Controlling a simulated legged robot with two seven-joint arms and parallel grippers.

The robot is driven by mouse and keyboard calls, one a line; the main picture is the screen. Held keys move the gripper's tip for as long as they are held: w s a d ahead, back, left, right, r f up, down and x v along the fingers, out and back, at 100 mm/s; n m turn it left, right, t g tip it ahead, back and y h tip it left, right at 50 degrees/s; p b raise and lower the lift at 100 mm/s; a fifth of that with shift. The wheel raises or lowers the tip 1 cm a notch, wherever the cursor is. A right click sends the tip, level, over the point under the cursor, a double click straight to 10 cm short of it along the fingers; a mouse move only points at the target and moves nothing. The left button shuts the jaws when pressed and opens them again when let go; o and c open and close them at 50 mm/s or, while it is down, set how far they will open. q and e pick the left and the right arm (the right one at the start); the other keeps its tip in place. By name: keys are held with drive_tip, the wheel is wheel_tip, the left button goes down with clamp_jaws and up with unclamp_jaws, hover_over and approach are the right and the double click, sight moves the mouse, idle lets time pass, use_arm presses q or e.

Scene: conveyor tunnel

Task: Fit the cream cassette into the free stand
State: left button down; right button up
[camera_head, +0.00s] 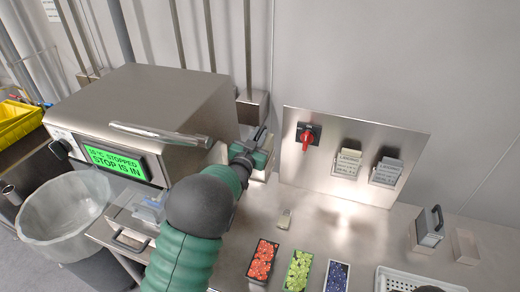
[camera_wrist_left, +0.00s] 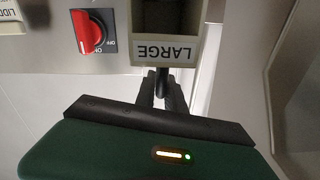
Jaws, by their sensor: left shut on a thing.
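My left gripper (camera_head: 258,150) is beside the right side of the steel machine. It is shut on the cream cassette (camera_wrist_left: 193,50), which shows in the left wrist view with the label LARGE upside down. In the head view only a pale part of the cassette shows past the gripper. An empty stand (camera_head: 465,247) is at the right of the bench. Beside it, a grey cassette with a dark handle (camera_head: 430,226) stands upright in another stand. My right gripper is not in view.
A steel panel (camera_head: 325,165) carries a red switch (camera_head: 308,135) and two labelled holders. Red, green and dark blue trays (camera_head: 298,270) and a white perforated tray (camera_head: 410,281) line the front. The machine (camera_head: 150,95) reads STOPPED.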

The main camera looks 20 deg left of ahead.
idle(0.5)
use_arm(q)
drive_tip(key=shift+a+r+p, duration=0.1)
drive_tip(key=shift+r+p, duration=0.5)
drive_tip(key=shift+r, duration=0.95)
drive_tip(key=shift+r+p, duration=1.3)
drive_tip(key=shift+r, duration=1.1)
drive_tip(key=shift+f, duration=0.2)
